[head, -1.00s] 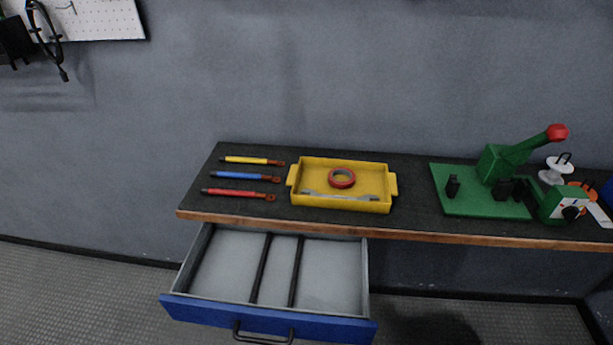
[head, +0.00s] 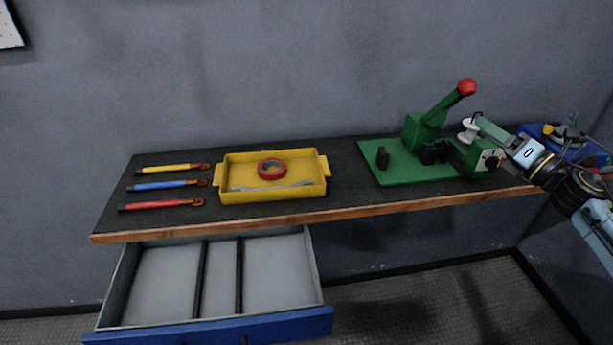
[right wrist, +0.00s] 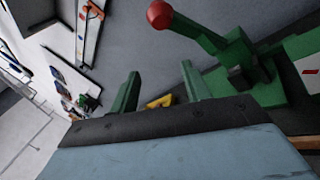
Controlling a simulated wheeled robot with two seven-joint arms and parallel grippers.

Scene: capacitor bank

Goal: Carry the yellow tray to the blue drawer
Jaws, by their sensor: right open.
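The yellow tray (head: 232,196) sits on the dark bench top, left of its middle. A red tape roll (head: 271,168) and a grey wrench-like tool (head: 272,187) lie in it. The blue drawer (head: 215,334) is pulled open below the bench, under and left of the tray. Its inside is split by two dark dividers and looks empty. My right gripper (head: 476,127) is at the bench's right part, near the green press and well right of the tray. In the right wrist view its two green fingers (right wrist: 158,93) stand apart with nothing between them. My left gripper is not in view.
Yellow, blue and red handled tools (head: 163,186) lie left of the tray. A green press (head: 425,135) with a red-knobbed lever stands between the tray and my right arm. A blue bin (head: 560,140) is at the far right. Bench space between tray and press is clear.

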